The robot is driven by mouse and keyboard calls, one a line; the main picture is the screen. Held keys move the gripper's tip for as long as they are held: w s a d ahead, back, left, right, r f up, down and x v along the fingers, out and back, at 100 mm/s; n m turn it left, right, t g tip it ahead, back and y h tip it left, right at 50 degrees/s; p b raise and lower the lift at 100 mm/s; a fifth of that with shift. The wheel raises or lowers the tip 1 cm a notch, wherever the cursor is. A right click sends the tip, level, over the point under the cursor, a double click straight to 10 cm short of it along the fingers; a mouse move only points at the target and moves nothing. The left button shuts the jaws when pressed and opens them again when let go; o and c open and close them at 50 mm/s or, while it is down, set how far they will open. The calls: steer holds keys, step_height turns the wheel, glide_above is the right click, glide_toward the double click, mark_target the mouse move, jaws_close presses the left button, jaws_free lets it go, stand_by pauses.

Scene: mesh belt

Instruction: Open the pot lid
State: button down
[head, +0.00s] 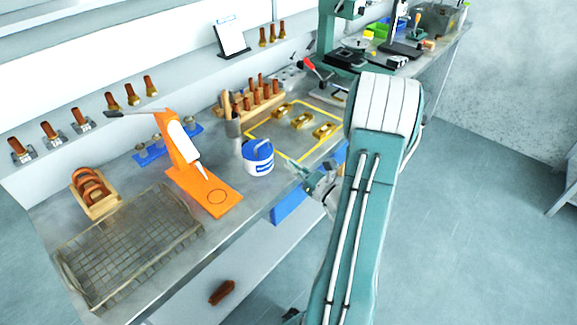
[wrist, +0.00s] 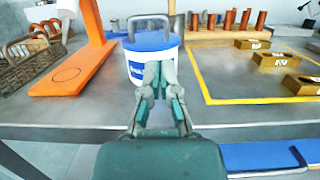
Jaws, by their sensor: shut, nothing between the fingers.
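The pot (head: 258,166) is a small white tub with a blue label, standing upright on the grey bench. Its blue lid (head: 257,149) is on top and carries a raised grey-blue handle. In the wrist view the pot (wrist: 137,70) stands straight ahead, with the lid (wrist: 152,42) and its arched handle (wrist: 148,20) above my fingers. My gripper (wrist: 158,66) is shut and empty, in front of the pot and lower than the lid; it hides part of the pot's front. In the head view my gripper (head: 312,177) is right of the pot, at the bench's front edge, apart from it.
An orange stand (head: 208,190) is left of the pot, with a wire basket (head: 130,245) beyond. Right of the pot, a yellow-outlined area (head: 285,152) holds brass blocks (head: 303,120). A wooden rack (head: 255,112) of copper pieces stands behind. A blue bin (head: 290,207) hangs below the bench edge.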

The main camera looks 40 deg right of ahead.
mark_target(268, 157)
steer(key=w+a, duration=0.1)
steer(key=w, duration=0.1)
steer(key=w+r, duration=0.1)
steer(key=w, duration=0.1)
steer(key=w+a, duration=0.1)
steer(key=w, duration=0.1)
steer(key=shift+w+a+r, duration=0.3)
steer(key=shift+w+r, duration=0.05)
steer(key=shift+w, duration=0.2)
steer(key=shift+d, duration=0.6)
